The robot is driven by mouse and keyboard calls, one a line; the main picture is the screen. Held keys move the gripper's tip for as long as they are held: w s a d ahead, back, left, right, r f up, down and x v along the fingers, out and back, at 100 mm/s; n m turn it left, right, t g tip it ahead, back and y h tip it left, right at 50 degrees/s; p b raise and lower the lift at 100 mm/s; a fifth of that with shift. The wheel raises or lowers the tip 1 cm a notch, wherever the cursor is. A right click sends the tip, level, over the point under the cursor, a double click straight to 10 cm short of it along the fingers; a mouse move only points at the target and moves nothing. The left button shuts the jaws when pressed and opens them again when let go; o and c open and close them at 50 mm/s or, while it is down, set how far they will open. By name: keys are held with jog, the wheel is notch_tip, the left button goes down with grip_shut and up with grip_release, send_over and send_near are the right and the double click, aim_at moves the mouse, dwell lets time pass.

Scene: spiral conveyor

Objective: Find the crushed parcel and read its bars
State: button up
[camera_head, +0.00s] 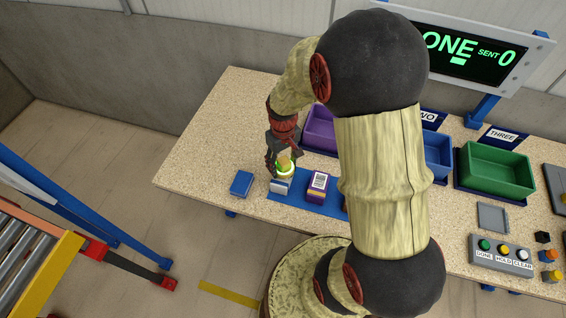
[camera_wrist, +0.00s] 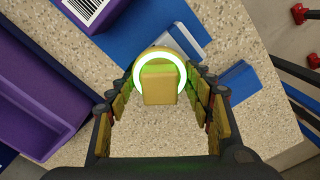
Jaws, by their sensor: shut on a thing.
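My gripper (camera_head: 277,165) is shut on a yellow scanner (camera_wrist: 160,85) with a glowing green-white ring, just above the blue mat. A purple parcel (camera_head: 318,187) with a white bar label lies on the mat; in the wrist view its bars show at top left (camera_wrist: 92,8). A small white-and-blue parcel (camera_head: 280,187) lies by the scanner, also in the wrist view (camera_wrist: 181,40), partly hidden by it. A flat blue box (camera_head: 241,184) lies left of the mat. I cannot tell whether any of these is crushed.
A purple bin (camera_head: 319,125), a blue bin (camera_head: 438,158) and a green bin (camera_head: 497,171) stand along the back. A button box (camera_head: 500,255) and a grey tray (camera_head: 493,218) are at right. A screen (camera_head: 465,50) reads "SENT 0".

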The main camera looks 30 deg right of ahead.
dwell(0.5)
notch_tip(320, 180, up, 7)
jog(key=p, duration=0.5)
jog(key=o, duration=0.4)
jog(key=c, duration=0.4)
dwell(1.0)
